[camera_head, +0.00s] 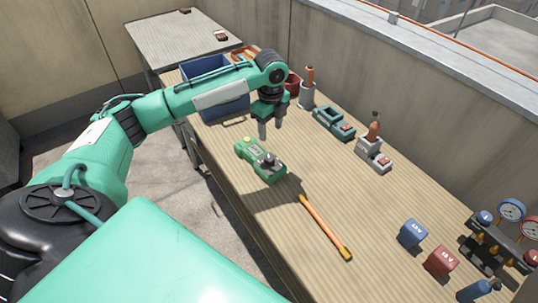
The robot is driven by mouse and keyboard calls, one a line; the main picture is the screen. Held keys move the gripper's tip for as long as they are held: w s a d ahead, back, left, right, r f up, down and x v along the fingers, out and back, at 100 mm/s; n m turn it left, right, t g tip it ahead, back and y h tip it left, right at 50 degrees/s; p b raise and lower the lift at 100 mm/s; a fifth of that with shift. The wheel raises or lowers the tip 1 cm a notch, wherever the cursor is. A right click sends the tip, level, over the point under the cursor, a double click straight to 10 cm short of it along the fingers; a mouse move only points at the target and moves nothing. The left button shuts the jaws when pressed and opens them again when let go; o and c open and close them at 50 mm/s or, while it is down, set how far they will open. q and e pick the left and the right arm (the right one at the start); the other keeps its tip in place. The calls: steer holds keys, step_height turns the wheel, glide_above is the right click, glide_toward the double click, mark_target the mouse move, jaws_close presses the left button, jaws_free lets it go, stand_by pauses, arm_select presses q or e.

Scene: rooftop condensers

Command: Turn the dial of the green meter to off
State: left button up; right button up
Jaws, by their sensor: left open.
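The green meter (260,161) lies on the wooden bench, left of the middle of the view. A dark dial (268,160) sits on its upper face, with a small light-coloured patch near its far end. The dial's setting is too small to read. My left gripper (270,133) points down just beyond the meter, above the bench. It is open and empty, and appears apart from the meter. My right gripper is not in view.
An orange stick (325,228) lies in front of the meter. A blue bin (212,88) stands behind my left arm. A teal tool (334,124), a grey holder (374,155), a blue block (412,234), a red block (441,261) and gauges (511,210) line the right side.

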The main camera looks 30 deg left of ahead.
arm_select(q)
steer(key=p, duration=0.2)
glide_toward(269, 158)
step_height(269, 158, down, 7)
steer(key=shift+f, duration=0.75)
